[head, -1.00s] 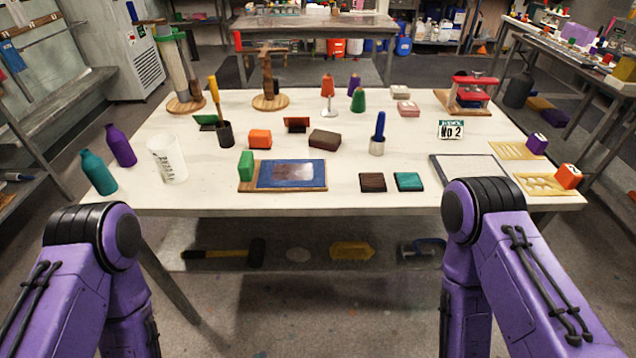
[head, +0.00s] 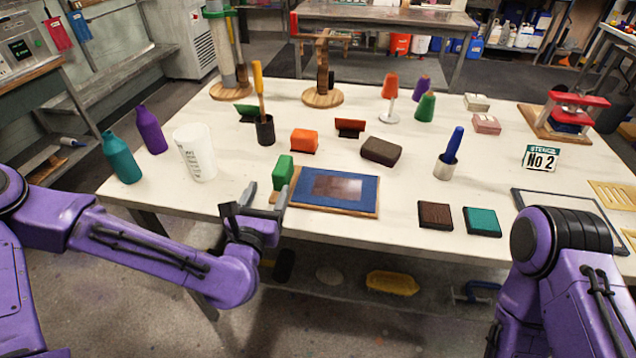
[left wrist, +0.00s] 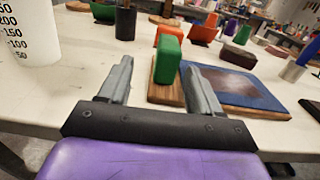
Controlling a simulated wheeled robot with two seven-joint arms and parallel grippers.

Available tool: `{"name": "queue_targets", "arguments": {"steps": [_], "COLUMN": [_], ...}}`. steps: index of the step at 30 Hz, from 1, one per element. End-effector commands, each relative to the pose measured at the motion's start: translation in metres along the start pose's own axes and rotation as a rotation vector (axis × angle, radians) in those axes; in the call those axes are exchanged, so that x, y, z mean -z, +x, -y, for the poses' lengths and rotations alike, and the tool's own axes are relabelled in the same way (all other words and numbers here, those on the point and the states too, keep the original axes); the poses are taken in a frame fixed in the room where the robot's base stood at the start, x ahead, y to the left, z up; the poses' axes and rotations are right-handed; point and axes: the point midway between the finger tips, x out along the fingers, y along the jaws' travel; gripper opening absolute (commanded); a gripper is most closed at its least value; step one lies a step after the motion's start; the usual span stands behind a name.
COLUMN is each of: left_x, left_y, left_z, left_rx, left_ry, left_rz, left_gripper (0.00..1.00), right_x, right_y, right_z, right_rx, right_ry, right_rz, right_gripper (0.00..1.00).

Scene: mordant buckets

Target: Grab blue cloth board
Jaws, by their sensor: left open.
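The blue cloth board (head: 361,191) lies flat near the front edge of the white table, a blue sheet with a dark brown rectangle in its middle on a wooden base. A green block (head: 283,172) stands at its left end. My left gripper (head: 266,195) is open and empty at the table's front edge, just left of the board. In the left wrist view the board (left wrist: 258,98) is beyond and right of the fingers, and the green block (left wrist: 167,60) shows between the fingertips. My right gripper is out of view; only my right arm shows.
A white measuring cup (head: 195,153) and teal bottle (head: 121,158) stand left. A brown pad (head: 435,215) and teal pad (head: 482,221) lie right of the board. An orange block (head: 304,140) and dark brown block (head: 381,151) sit behind it.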

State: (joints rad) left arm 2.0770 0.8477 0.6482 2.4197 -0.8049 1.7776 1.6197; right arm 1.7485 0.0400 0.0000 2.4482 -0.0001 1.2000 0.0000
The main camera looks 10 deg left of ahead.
Motion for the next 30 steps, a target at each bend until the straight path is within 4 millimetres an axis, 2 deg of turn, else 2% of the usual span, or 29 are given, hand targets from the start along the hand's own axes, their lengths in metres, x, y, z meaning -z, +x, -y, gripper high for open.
{"name": "queue_targets", "arguments": {"steps": [1,5,9,12,15,21,27,30], "left_x": [-0.003,-0.002,-0.004,0.0,0.002,0.003,0.003,0.003], "left_y": [0.009,0.024,0.049,0.064,0.072,0.072,0.072,0.072], "left_z": [0.003,0.006,0.011,0.01,0.009,0.009,0.009,0.009], "left_rx": [0.005,0.012,0.012,0.01,0.009,0.008,0.008,0.008], "left_ry": [0.005,0.006,0.008,0.008,0.006,0.006,0.006,0.006], "left_rz": [-0.004,-0.007,-0.007,-0.008,-0.009,-0.009,-0.009,-0.008], "left_gripper": [0.64,0.64,0.64,0.64,0.64,0.64,0.01,0.01], "right_x": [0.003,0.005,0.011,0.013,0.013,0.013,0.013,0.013], "right_y": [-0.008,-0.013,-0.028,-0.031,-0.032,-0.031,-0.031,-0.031], "right_z": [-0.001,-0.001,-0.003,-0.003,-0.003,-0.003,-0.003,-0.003], "right_rx": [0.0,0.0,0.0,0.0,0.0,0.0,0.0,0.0], "right_ry": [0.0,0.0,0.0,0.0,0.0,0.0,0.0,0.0], "right_rz": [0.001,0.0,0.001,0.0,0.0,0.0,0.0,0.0], "right_gripper": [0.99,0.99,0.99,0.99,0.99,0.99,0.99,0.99]}}
